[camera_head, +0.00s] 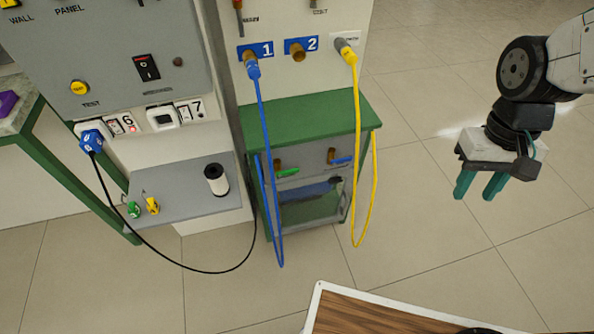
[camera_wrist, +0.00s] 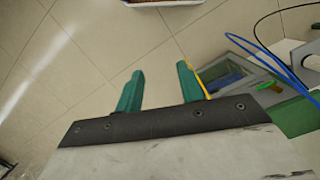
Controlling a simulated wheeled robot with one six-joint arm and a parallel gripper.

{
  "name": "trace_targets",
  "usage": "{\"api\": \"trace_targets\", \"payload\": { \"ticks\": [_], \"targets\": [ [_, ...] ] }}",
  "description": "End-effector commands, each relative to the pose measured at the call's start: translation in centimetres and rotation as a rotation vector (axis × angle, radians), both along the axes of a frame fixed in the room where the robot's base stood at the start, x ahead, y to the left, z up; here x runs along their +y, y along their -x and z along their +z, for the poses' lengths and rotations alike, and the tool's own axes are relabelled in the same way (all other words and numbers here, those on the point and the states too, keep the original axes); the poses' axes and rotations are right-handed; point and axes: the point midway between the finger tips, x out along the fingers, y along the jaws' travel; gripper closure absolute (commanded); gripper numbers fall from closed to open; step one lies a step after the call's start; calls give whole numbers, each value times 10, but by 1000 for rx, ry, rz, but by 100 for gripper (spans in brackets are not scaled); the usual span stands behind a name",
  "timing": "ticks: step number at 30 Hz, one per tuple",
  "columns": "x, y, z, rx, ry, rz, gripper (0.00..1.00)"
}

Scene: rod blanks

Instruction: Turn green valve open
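The green valve handle (camera_head: 288,172) sits on the left of the grey panel under the green-topped bench, beside a brass fitting. In the wrist view the green handle (camera_wrist: 265,86) is small, at the right. A blue valve handle (camera_head: 342,160) sits to its right on the same panel. My gripper (camera_head: 479,190) hangs in free air to the right of the bench, well apart from both valves. Its two teal fingers are spread with nothing between them; they also show open in the wrist view (camera_wrist: 159,88).
A blue hose (camera_head: 266,150) and a yellow hose (camera_head: 357,130) hang in front of the bench (camera_head: 300,118). A black cable (camera_head: 165,255) loops at left. A white spool (camera_head: 216,180) stands on the grey shelf (camera_head: 180,202). Floor between gripper and bench is clear.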

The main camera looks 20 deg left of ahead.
Motion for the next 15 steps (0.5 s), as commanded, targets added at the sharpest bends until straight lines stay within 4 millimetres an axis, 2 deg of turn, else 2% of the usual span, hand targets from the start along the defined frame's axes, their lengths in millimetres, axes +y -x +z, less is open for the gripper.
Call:
{"api": "trace_targets", "payload": {
  "ticks": [1,5,9,11,15],
  "targets": [
    [10,-12,-21,5,7,12,62],
    [36,-46,-73,-35,12,21,62],
    [69,-77,-137,-106,-6,16,62],
    [85,-88,-165,-144,-23,8,62],
    [124,-109,-234,-240,-90,-22,62]
  ]
}}
